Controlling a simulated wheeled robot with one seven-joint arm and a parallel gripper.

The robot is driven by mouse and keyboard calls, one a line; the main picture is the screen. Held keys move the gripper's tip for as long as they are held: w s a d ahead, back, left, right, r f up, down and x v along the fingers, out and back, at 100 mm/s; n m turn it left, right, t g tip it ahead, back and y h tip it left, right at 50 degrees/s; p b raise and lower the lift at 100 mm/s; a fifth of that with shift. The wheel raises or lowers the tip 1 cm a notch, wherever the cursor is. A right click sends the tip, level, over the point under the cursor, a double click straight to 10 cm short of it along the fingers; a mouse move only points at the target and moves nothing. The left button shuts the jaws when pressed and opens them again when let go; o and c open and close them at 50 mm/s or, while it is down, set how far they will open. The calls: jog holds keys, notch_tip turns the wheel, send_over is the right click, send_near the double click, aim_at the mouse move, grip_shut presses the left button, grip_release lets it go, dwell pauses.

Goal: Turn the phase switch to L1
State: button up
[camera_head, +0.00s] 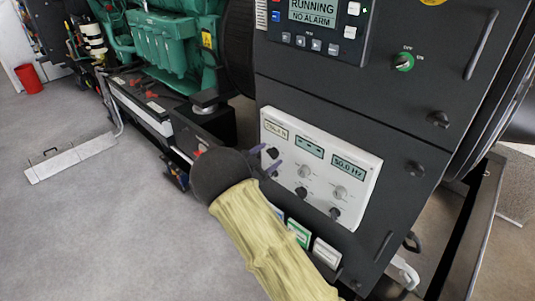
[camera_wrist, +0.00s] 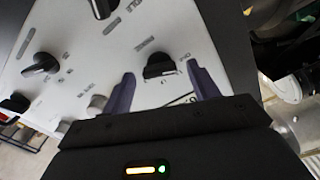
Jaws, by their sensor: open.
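The white control panel (camera_head: 322,168) on the dark cabinet carries three displays and several black and grey knobs. My gripper (camera_head: 274,157) is at the panel's left side. In the wrist view my gripper (camera_wrist: 160,72) is open, with its two purple fingers on either side of a black knob (camera_wrist: 159,66); contact cannot be told. That knob also shows in the head view (camera_head: 271,153).
Above the panel are a controller screen (camera_head: 311,12) reading RUNNING and a green OFF/ON key switch (camera_head: 403,62). A green engine (camera_head: 165,40) stands at upper left.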

jog(key=shift+w+d, duration=0.1)
jog(key=c, duration=1)
jog(key=shift+f, duration=0.1)
jog(key=shift+f+m+b, duration=0.15)
jog(key=shift+m+b, duration=0.25)
jog(key=shift+b, duration=0.5)
jog(key=m+b, duration=0.8)
jog(key=b, duration=0.6)
jog(key=shift+b, duration=0.3)
